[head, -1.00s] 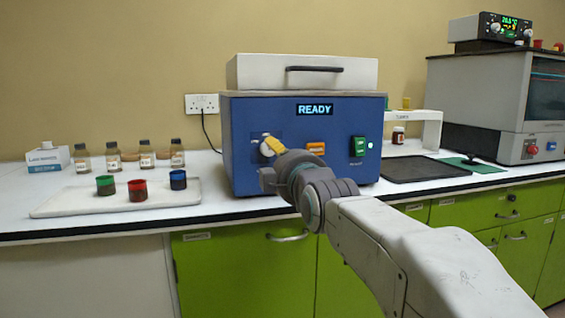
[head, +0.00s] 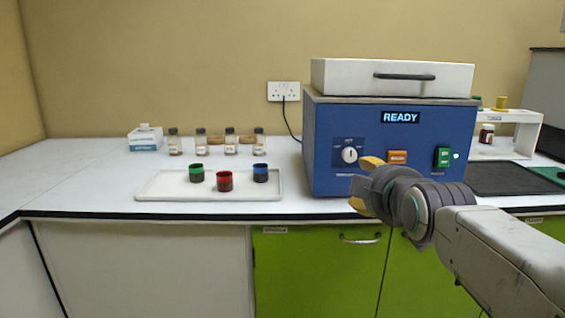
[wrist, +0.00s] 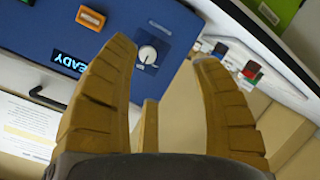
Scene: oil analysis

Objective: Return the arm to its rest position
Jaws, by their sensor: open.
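My gripper (head: 364,185) is in front of the lower part of the blue machine (head: 330,150), just off its front face. In the wrist view its yellow fingers (wrist: 165,85) are spread apart with nothing between them. The machine's display reads READY. Its white knob (head: 349,155) is visible and clear of my fingers; it also shows in the wrist view (wrist: 147,54). My arm (head: 500,250) reaches in from the lower right of the head view.
A white tray (head: 150,187) with green, red and blue-topped cups stands left of the machine. Several small bottles (head: 201,143) and a white box (head: 145,138) stand behind it. A dark mat (head: 500,178) lies to the right. Green cabinets (head: 300,270) are below the counter edge.

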